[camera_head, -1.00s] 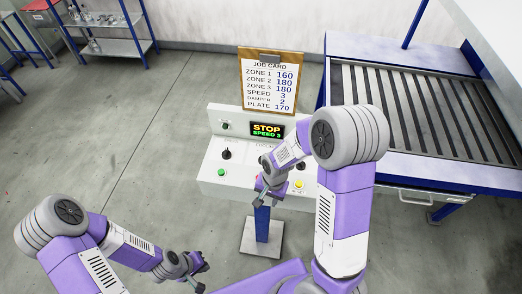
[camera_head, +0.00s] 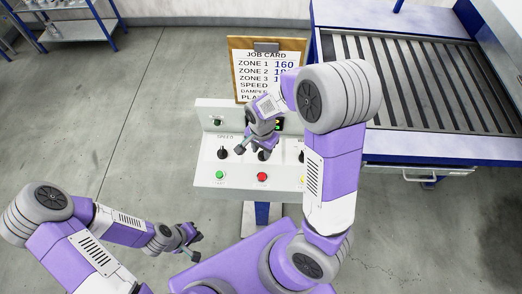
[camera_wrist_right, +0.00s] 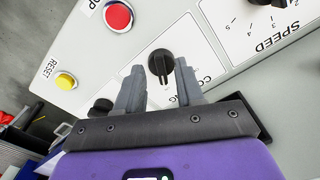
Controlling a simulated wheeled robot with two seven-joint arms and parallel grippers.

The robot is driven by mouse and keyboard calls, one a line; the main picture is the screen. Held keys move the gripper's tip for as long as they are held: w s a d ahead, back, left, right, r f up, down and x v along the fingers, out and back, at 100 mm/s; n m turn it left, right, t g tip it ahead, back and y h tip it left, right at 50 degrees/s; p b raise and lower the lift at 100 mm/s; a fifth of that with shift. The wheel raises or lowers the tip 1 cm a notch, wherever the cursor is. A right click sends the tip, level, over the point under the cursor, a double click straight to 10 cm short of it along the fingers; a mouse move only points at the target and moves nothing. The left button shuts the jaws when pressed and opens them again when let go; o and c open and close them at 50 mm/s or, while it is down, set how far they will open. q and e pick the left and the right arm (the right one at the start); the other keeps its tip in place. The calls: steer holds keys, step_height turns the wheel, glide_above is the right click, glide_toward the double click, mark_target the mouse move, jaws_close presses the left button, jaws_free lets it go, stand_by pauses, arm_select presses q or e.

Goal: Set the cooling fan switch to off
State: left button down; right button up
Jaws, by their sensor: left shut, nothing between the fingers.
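The cooling switch (camera_wrist_right: 162,63) is a black rotary knob on a white panel in the right wrist view, its label partly hidden by my gripper. My right gripper (camera_wrist_right: 160,70) is open, one finger on each side of the knob; I cannot tell whether they touch it. In the head view, my right gripper (camera_head: 256,148) is over the middle knob of the white control box (camera_head: 210,181) and partly covers it. The switch's setting is not readable. My left gripper (camera_head: 195,243) is shut and empty, low and left of the box.
The box carries a speed knob (camera_head: 223,153), a green button (camera_head: 220,174), a red button (camera_head: 262,177) and a yellow button (camera_head: 303,178). A job card (camera_head: 243,85) stands behind it. A roller conveyor (camera_head: 420,85) is at right.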

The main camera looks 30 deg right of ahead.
steer(key=shift+f, duration=0.9)
jaws_close()
steer(key=n, duration=0.3)
steer(key=n+b, duration=0.1)
steer(key=n, duration=0.2)
steer(key=shift+s+d, duration=0.15)
steer(key=shift+d, duration=0.05)
steer(key=n, duration=0.2)
steer(key=n+b, duration=0.1)
steer(key=n, duration=0.2)
steer(key=shift+d+n, duration=0.2)
steer(key=shift+n, duration=0.4)
